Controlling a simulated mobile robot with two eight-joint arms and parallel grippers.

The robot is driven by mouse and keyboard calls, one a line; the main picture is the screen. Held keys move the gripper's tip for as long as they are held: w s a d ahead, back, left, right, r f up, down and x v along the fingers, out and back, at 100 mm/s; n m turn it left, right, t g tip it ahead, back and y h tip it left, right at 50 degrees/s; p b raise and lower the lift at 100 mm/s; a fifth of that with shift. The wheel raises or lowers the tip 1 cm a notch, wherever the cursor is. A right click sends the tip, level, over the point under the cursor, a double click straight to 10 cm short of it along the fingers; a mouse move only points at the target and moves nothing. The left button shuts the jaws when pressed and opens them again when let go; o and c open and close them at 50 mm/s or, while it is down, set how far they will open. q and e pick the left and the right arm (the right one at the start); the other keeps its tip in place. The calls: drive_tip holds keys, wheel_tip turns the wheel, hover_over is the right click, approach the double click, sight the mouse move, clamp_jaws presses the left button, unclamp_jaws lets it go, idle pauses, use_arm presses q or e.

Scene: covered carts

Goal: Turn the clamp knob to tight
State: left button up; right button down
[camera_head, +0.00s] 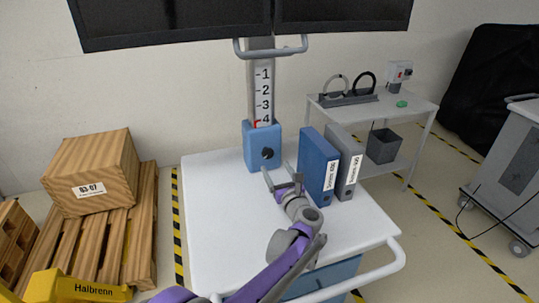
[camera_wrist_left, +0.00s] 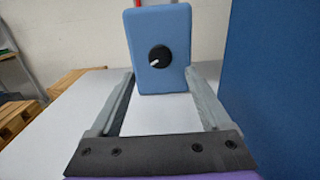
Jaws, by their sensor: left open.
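The clamp knob (camera_head: 267,153) is a round black knob on the front of a blue clamp block (camera_head: 249,146) at the foot of a scale post. In the left wrist view the knob (camera_wrist_left: 160,55) shows a white pointer slanting down to the left. My left gripper (camera_head: 282,177) is open and empty, just in front of the block and lower than the knob. In the left wrist view its two fingers (camera_wrist_left: 160,78) reach toward the block, with the knob beyond and between them. No contact with the knob shows. My right gripper is not in view.
The white cart top (camera_head: 215,205) is mostly clear. A blue binder (camera_head: 318,165) and a grey binder (camera_head: 347,165) stand close to the right of my left gripper. The scale post (camera_head: 262,85) rises to dark monitors (camera_head: 170,20). A wooden crate (camera_head: 92,172) stands on pallets at left.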

sight(269, 155)
use_arm(q)
drive_tip(key=p+x, duration=0.1)
drive_tip(key=x, duration=0.6)
drive_tip(key=shift+w+f, duration=0.1)
drive_tip(key=shift+w, duration=0.25)
clamp_jaws()
